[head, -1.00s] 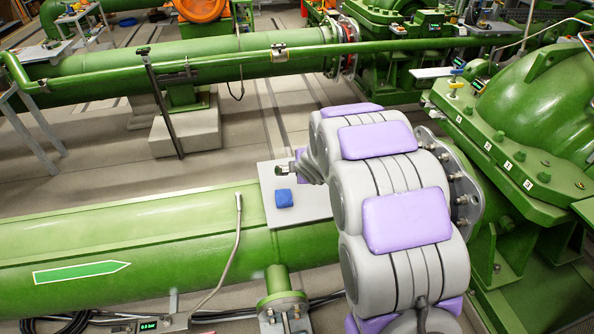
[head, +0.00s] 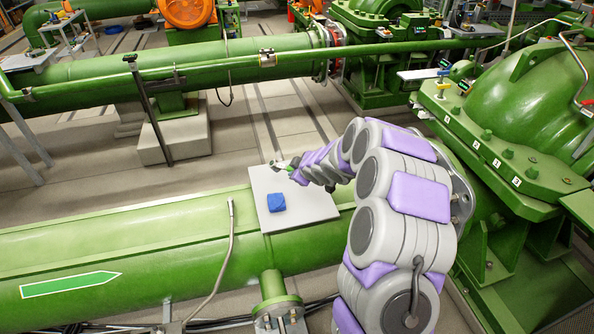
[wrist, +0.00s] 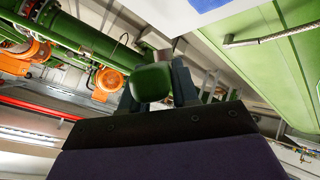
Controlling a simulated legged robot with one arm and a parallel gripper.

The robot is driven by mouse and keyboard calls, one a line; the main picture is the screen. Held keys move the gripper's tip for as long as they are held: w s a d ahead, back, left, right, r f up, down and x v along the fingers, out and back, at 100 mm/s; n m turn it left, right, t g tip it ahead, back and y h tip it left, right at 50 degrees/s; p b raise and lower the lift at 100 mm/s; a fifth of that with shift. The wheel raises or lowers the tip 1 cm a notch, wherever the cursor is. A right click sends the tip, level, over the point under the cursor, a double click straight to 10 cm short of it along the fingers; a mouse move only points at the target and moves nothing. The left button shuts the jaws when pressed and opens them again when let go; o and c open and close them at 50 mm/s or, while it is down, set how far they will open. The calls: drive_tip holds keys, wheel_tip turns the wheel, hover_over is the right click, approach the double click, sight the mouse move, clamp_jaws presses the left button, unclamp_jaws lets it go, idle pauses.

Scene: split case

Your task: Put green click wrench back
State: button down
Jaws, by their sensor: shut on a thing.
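My gripper (head: 284,166) is at the far edge of a light grey plate (head: 308,208) on the near green pipe. In the wrist view, my gripper (wrist: 155,88) is shut on a dark green rounded piece (wrist: 150,82), which looks like an end of the green click wrench. A grey-brown round part (wrist: 160,56) shows just beyond it. A small bit of green also shows at my gripper in the head view. The rest of the wrench is hidden or too small to make out. I cannot tell whether it touches the plate.
A crumpled blue thing (head: 276,202) lies on the plate, left of my arm. A thin grey hose (head: 228,255) runs down the near pipe (head: 150,240). A green machine casing (head: 520,120) stands at the right. Open floor (head: 215,175) lies beyond the near pipe.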

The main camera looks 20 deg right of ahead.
drive_tip(key=shift+w+a+f+m, duration=0.15)
drive_tip(key=shift+a+f+m, duration=0.1)
drive_tip(key=shift+m, duration=0.05)
drive_tip(key=shift+w+d+f, duration=0.1)
drive_tip(key=shift+d+f, duration=0.05)
drive_tip(key=shift+f, duration=0.05)
drive_tip(key=w+d+f+m+t+b, duration=0.1)
drive_tip(key=w+d+f+m+t, duration=0.3)
drive_tip(key=d+f+m, duration=0.4)
drive_tip(key=b, duration=0.4)
hover_over(316, 200)
drive_tip(key=shift+m+t+h, duration=0.3)
drive_tip(key=shift+m, duration=0.1)
wheel_tip(316, 200, down, 7)
drive_tip(key=shift+f, duration=0.25)
drive_tip(key=shift+f+b, duration=0.55)
drive_tip(key=shift+f, duration=0.65)
idle(0.4)
drive_tip(key=shift+w+a+r+m+g+h+p, duration=0.15)
drive_tip(key=shift+a+r+m+g+h+p, duration=0.5)
drive_tip(key=shift+r, duration=0.4)
